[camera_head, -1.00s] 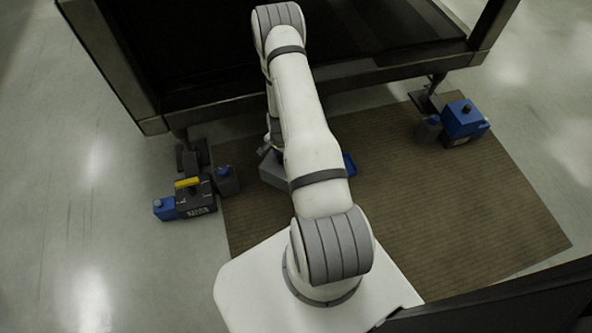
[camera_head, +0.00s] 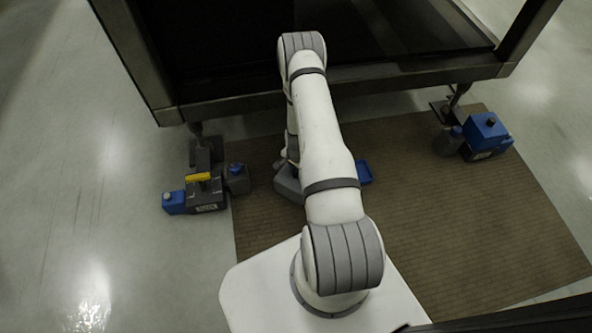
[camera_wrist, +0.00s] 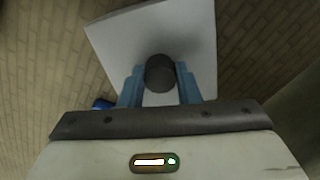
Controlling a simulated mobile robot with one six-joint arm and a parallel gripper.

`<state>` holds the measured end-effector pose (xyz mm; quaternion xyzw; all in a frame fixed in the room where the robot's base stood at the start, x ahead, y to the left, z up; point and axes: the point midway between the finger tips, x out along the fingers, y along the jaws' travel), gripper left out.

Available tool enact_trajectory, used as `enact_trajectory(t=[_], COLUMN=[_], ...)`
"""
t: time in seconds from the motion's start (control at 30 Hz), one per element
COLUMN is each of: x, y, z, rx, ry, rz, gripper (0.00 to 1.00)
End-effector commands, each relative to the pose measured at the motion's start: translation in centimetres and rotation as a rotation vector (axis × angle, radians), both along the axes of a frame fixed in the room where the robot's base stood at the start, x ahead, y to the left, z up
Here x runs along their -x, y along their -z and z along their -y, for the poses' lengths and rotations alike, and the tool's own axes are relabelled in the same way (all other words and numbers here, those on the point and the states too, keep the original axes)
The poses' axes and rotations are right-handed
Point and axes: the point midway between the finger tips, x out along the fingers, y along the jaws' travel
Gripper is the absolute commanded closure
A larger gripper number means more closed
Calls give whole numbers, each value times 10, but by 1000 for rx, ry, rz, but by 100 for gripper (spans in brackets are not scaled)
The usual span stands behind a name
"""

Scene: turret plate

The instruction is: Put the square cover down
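The square cover (camera_wrist: 110,37) is a light grey plate with a dark round knob (camera_wrist: 160,72) in its middle, seen in the wrist view. My gripper (camera_wrist: 160,80) has its two blue fingers on either side of the knob, apparently touching it and closed on it. The fingers and knob hide part of the plate. In the head view my arm hides most of the gripper. A grey slab (camera_head: 287,184) shows just left of the arm there; I cannot tell whether it is the cover or part of my gripper.
A brown mat (camera_head: 440,220) covers the floor, largely clear on the right. A dark metal frame (camera_head: 220,108) stands at the back. Blue and black units sit at left (camera_head: 205,193) and right (camera_head: 487,132). A blue object (camera_head: 364,172) lies right of the arm.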

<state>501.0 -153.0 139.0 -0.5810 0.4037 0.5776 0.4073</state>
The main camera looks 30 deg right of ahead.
Motion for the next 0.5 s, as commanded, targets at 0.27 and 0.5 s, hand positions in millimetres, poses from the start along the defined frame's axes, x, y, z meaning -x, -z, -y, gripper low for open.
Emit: enact_trajectory(t=[0.27,0.5], x=[0,0], y=[0,-1], z=[0,1], rx=[0,0], ry=[1,2], rz=[0,0], gripper=[48,48])
